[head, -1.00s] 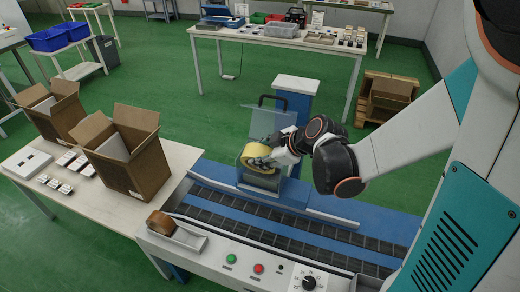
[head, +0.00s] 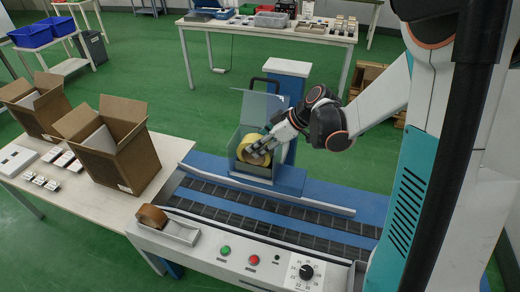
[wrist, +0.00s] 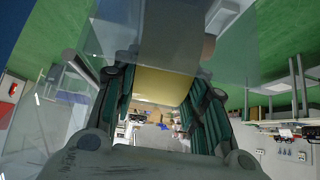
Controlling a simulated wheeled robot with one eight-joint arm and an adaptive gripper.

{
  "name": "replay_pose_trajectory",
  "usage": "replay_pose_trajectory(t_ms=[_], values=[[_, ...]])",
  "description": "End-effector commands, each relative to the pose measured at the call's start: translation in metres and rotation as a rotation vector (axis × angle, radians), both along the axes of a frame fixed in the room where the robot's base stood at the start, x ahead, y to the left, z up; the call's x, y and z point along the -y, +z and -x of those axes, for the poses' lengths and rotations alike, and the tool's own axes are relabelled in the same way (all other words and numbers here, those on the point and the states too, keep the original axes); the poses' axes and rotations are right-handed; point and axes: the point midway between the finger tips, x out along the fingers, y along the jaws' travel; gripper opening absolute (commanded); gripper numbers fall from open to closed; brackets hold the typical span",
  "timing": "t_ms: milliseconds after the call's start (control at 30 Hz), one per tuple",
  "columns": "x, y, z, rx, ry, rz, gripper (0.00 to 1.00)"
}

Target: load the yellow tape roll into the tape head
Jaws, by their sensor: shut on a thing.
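The yellow tape roll (head: 247,153) is at the tape head (head: 250,179), a grey open-topped housing on the blue conveyor machine. The roll's lower part is hidden behind the housing's front wall. The head's clear cover (head: 262,105) stands raised behind it. My gripper (head: 259,151) is shut on the roll from the right side. In the wrist view the yellow roll (wrist: 163,85) shows between my two dark green fingers. I cannot tell whether the roll touches the housing floor or its spindle.
A brown tape roll (head: 151,216) sits in a tray at the machine's front left. The front panel has a green button (head: 224,250), a red button (head: 253,260) and a dial (head: 306,272). Open cardboard boxes (head: 122,160) stand on the left table. The conveyor rollers are clear.

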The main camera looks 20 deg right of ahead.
Motion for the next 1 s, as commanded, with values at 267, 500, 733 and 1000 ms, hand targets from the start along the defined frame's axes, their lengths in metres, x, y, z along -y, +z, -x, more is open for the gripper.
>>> replay_pose_trajectory(t_ms=[267,500,733,1000], values=[[-0.0003,-0.0133,0.0,0.002,-0.001,0.0,0.04],[-0.0002,-0.0149,-0.0001,0.002,0.0,0.002,0.04],[-0.0001,-0.0159,-0.0001,0.002,0.0,0.002,0.48],[-0.0001,-0.0132,-0.0001,0.003,-0.001,0.002,0.48]])
